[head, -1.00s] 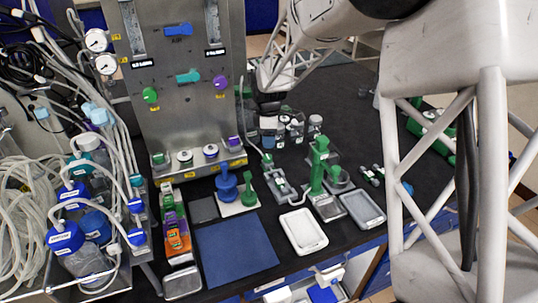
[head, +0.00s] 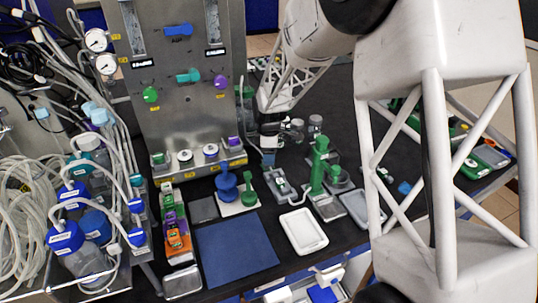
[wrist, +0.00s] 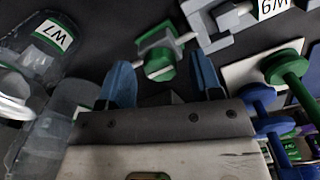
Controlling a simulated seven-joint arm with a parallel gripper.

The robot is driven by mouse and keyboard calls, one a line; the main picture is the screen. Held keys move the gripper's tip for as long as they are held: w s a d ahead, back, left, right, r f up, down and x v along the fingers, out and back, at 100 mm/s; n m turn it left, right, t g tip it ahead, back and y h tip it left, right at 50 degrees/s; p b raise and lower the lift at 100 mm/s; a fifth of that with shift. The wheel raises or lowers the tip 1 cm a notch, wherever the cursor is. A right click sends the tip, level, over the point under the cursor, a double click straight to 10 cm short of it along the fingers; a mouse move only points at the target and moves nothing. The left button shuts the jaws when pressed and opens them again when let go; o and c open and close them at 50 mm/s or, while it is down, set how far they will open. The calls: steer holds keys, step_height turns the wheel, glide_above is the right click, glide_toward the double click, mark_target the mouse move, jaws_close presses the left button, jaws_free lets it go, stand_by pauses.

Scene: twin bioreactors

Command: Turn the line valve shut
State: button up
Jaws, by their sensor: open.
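The line valve (wrist: 158,60) is a small green body with a green-and-white handle on a grey line. In the wrist view it lies just ahead of my fingertips, roughly centred between them. My gripper (wrist: 163,75) has its two blue fingers spread apart with nothing between them. In the head view my gripper (head: 268,152) hangs low over the bench beside the panel's right foot.
A grey holder labelled W6 (wrist: 255,15) is beyond the valve. A clear vessel labelled W7 (wrist: 50,45) stands left. Blue (wrist: 262,100) and green (wrist: 290,65) posts stand on a white plate close to the right finger. A tall green stand (head: 318,165) is right of my gripper.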

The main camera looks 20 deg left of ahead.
steer(key=shift+f, duration=0.3)
steer(key=c, duration=0.9)
